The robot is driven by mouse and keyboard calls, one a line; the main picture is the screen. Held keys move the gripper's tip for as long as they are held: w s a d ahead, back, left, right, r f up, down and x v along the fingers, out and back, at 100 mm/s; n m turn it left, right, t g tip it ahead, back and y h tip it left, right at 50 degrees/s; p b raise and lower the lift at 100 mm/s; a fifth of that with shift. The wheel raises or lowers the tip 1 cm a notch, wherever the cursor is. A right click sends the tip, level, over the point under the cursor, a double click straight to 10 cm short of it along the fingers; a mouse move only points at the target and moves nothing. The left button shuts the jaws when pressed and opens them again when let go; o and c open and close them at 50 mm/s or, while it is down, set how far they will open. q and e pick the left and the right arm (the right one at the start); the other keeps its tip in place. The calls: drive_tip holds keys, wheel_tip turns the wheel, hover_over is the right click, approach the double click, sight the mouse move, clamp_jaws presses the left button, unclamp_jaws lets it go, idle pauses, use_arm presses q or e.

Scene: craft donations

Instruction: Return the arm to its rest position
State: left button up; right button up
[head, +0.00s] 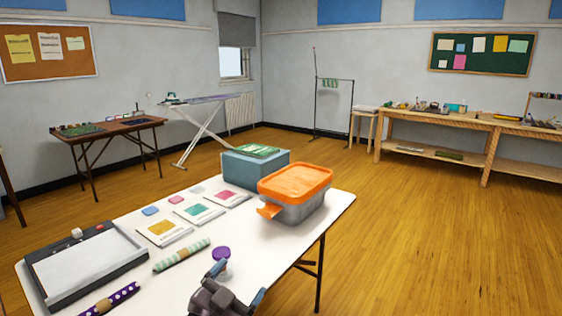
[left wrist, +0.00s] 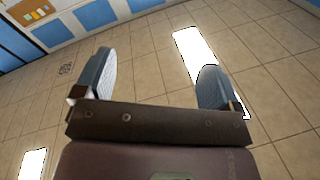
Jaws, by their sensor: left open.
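My left gripper (head: 237,284) shows at the bottom middle of the head view, at the near edge of the white table (head: 132,218). In the left wrist view my left gripper (left wrist: 157,66) has its two blue-grey fingers wide apart. Nothing is between them; beyond them are a tiled floor and a strip of wall. In the head view the gripper is just in front of a purple-lidded jar (head: 221,255). I cannot tell its exact height above the table. My right gripper is in neither view.
The table bears a grey container with an orange lid (head: 295,182), a blue-grey box (head: 244,168), sample cards (head: 164,229), a paper trimmer (head: 86,264), a striped green roll (head: 181,255) and a purple dotted roll (head: 111,298). Open wooden floor (head: 430,240) lies to the right.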

use_arm(q)
drive_tip(key=s+a+f+n+g+y, duration=0.2)
drive_tip(key=s+a+f+n, duration=0.1)
drive_tip(key=s+a+f, duration=0.3)
drive_tip(key=s+a+f+n+g+y+p, duration=0.1)
drive_tip(key=s+a+f+n+g+y, duration=0.1)
drive_tip(key=s+a+f, duration=0.4)
drive_tip(key=s+a+f+n+g+y+p, duration=0.1)
drive_tip(key=s+a+f+n+y, duration=0.3)
drive_tip(key=s+f, duration=0.8)
drive_tip(key=s+a+g, duration=0.1)
drive_tip(key=s+a, duration=0.1)
drive_tip(key=s, duration=0.2)
drive_tip(key=shift+a, duration=0.4)
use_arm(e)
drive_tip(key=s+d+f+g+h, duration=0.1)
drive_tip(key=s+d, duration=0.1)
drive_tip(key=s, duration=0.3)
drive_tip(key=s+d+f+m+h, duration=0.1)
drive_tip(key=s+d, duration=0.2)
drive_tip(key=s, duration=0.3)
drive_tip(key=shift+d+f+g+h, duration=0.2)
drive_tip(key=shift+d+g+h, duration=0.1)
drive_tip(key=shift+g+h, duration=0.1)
use_arm(q)
drive_tip(key=shift+s, duration=0.1)
